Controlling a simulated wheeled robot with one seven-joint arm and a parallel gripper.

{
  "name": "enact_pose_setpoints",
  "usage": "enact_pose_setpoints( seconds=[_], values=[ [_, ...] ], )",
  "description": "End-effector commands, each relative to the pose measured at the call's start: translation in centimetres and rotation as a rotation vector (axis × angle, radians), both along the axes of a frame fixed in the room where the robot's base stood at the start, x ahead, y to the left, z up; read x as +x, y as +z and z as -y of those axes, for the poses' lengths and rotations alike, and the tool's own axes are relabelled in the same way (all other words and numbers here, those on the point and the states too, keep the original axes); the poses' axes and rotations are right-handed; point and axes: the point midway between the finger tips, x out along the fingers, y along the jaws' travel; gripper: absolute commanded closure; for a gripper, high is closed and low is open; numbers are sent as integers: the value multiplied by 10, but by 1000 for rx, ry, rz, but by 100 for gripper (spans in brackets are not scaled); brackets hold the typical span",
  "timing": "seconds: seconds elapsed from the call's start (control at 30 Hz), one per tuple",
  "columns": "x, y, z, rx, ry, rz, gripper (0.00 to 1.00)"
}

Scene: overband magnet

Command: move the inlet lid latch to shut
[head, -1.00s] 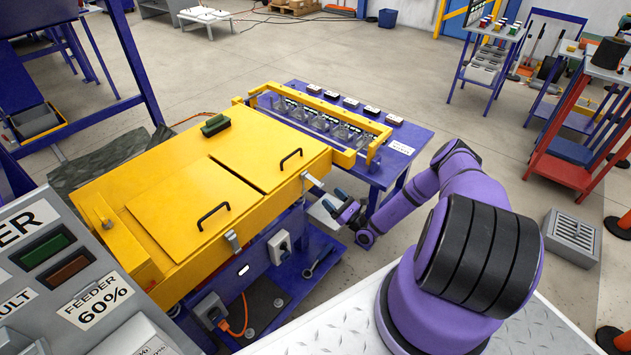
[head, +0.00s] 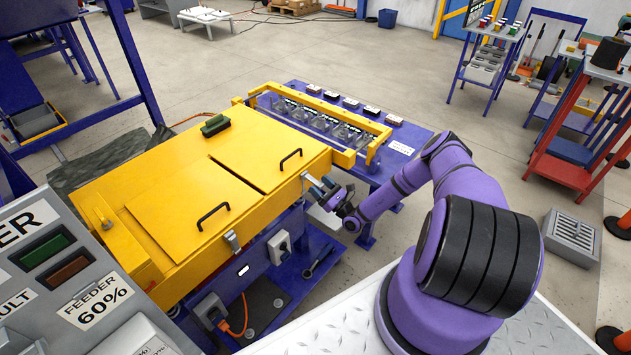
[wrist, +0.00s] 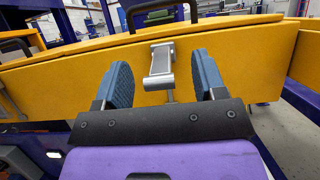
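The yellow machine housing (head: 170,240) has two lids with black handles on top. A grey metal latch (wrist: 160,62) sits on the housing's yellow side wall, straight ahead in the wrist view; in the head view this latch (head: 306,179) is partly hidden by my gripper. My gripper (head: 328,189) is at the housing's near right side. In the wrist view my gripper (wrist: 162,80) is open, with one blue finger pad on each side of the latch and gaps between. A second grey latch (head: 232,240) is on the wall near the front lid. I cannot tell which lid is the inlet lid.
A blue table (head: 420,137) with a yellow frame and several small blocks adjoins the housing's far end. A grey control panel (head: 60,270) stands at lower left. Below the housing are grey boxes and an orange cable (head: 240,328).

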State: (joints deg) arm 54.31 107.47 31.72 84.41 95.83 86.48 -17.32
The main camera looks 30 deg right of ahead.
Motion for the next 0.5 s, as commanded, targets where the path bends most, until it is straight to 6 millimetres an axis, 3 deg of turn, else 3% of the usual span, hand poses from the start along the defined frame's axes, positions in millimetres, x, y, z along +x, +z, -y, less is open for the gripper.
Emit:
enact_pose_setpoints(
  seconds=[0.03, 0.23, 0.5],
  values=[
    [0, 0, 0, 0, 0, 0, 48],
    [0, 0, 0, 0, 0, 0, 94],
    [1, -6, -1, 0, 0, -1, 96]
  ],
)
